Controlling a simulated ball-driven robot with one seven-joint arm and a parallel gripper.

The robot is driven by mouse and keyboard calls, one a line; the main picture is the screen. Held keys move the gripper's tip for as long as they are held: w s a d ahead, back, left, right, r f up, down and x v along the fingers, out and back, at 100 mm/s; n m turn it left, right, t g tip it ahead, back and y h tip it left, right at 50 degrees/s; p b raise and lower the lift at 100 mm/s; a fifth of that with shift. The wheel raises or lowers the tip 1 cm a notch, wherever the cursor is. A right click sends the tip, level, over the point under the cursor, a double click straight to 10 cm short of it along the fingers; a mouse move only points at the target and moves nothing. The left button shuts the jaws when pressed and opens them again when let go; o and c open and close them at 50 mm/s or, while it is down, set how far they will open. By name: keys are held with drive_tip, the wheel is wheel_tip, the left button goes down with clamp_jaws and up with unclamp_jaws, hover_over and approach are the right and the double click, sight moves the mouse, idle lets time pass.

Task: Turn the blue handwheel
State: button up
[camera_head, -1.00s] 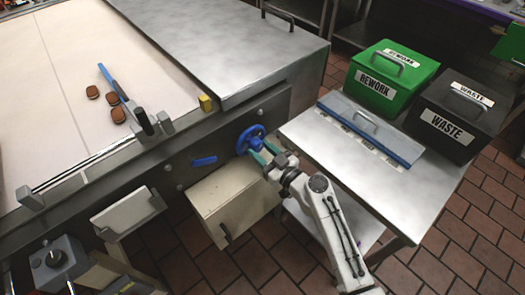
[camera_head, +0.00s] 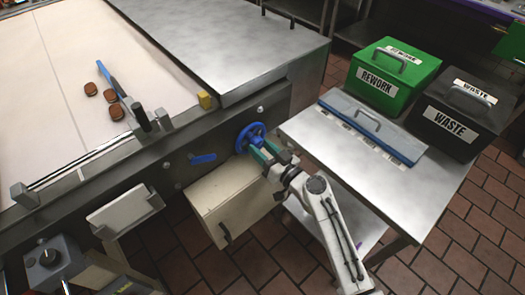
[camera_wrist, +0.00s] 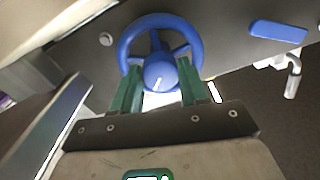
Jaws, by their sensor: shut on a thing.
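The blue handwheel (camera_head: 251,137) sits on the side panel of the metal machine, near its right corner. In the wrist view the handwheel (camera_wrist: 160,72) shows as a ring with spokes and a round hub bearing a light mark. My gripper (camera_head: 257,151) reaches it from the front right. In the wrist view my gripper's green fingers (camera_wrist: 161,92) lie on either side of the hub, shut on it. The fingertips are partly hidden by the wheel's parts.
A blue lever (camera_head: 203,159) is on the panel left of the wheel. A cream box (camera_head: 225,200) sits below. At right, a steel table (camera_head: 310,135) carries a blue-edged tray cover (camera_head: 375,130), a green REWORK bin (camera_head: 385,85) and a black WASTE bin (camera_head: 450,120).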

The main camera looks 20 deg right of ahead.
drive_tip(key=m+b, duration=0.1)
drive_tip(key=m, duration=1.1)
drive_tip(key=shift+r+m, duration=0.15)
drive_tip(key=shift+m, duration=0.25)
drive_tip(key=m+p, duration=0.1)
drive_tip(key=m, duration=0.2)
drive_tip(key=shift+m, duration=0.3)
drive_tip(key=m+p, duration=0.1)
drive_tip(key=m, duration=0.2)
drive_tip(key=shift+r+m, duration=0.1)
drive_tip(key=shift+m, duration=0.2)
drive_tip(key=m+p, duration=0.2)
drive_tip(key=m, duration=0.4)
drive_tip(key=shift+p, duration=0.35)
drive_tip(key=shift+m, duration=0.3)
drive_tip(key=shift+s, duration=0.1)
drive_tip(key=o, duration=1.1)
drive_tip(key=shift+c, duration=0.2)
